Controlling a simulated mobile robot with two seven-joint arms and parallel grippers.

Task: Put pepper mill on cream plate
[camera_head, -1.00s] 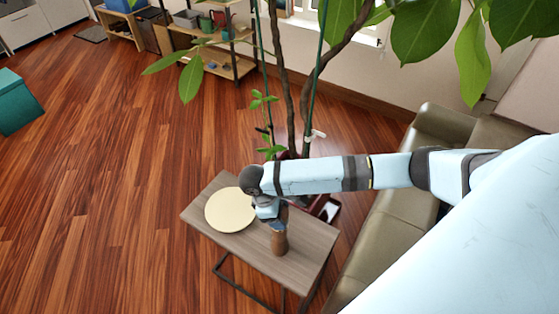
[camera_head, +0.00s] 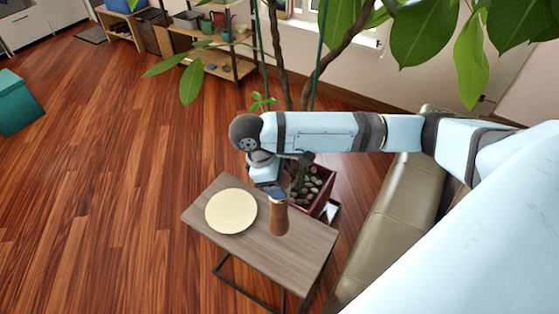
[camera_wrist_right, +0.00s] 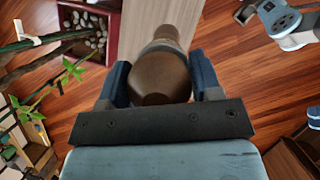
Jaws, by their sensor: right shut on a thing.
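The brown pepper mill (camera_head: 279,219) is upright in my right gripper (camera_head: 275,194), above the small wooden table (camera_head: 301,246). In the right wrist view the pepper mill (camera_wrist_right: 162,76) sits between the two blue fingers of the right gripper (camera_wrist_right: 161,84), which are shut on it. The cream plate (camera_head: 230,211) lies on the table to the left of the pepper mill, apart from it and empty. The plate does not show in the wrist view. My left gripper is not in view in the head view.
A dark red planter (camera_head: 316,188) with stones and a tall plant stands behind the table. An olive sofa (camera_head: 387,217) is close on the right. Wooden floor (camera_head: 110,190) is open to the left. A shelf (camera_head: 218,65) stands at the back.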

